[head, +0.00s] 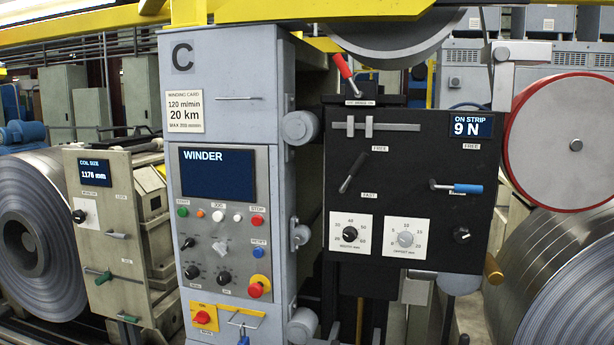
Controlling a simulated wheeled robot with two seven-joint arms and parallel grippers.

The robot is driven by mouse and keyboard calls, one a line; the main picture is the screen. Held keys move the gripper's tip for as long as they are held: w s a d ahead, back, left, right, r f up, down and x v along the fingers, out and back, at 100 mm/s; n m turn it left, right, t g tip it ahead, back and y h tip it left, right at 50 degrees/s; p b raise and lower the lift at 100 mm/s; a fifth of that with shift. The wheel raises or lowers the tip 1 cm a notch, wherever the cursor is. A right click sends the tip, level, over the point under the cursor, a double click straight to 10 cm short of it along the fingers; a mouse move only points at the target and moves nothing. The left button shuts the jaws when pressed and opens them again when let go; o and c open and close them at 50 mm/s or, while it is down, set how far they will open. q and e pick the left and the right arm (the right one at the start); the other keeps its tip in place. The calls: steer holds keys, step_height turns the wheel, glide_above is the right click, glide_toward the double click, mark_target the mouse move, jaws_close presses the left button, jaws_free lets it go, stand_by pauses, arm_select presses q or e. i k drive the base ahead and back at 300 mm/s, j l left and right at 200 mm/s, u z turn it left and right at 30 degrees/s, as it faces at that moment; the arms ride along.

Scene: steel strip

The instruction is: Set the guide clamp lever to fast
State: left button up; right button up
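The black panel (412,262) on the right of the winder column carries two levers. The black-handled lever (351,175) is on its left half, slanting from upper right to lower left. A label reading FREE is above it and one that seems to read FAST is below it, near its lower end. The blue-handled lever (466,188) on the right half lies about level, pointing right, with FREE above and a small unclear label below. No readable lettering shows which lever is the guide clamp. Neither of my grippers is in view.
A red-handled lever (345,68) stands above the panel. Two dials, width (350,234) and another (405,240), sit below the levers. The winder console (218,220) adjoins left, with a red emergency button (256,290). A brass-coloured knob (493,270) juts out lower right. Steel coils stand on both sides.

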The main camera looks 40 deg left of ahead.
mark_target(361, 160)
steer(key=u, duration=1.2)
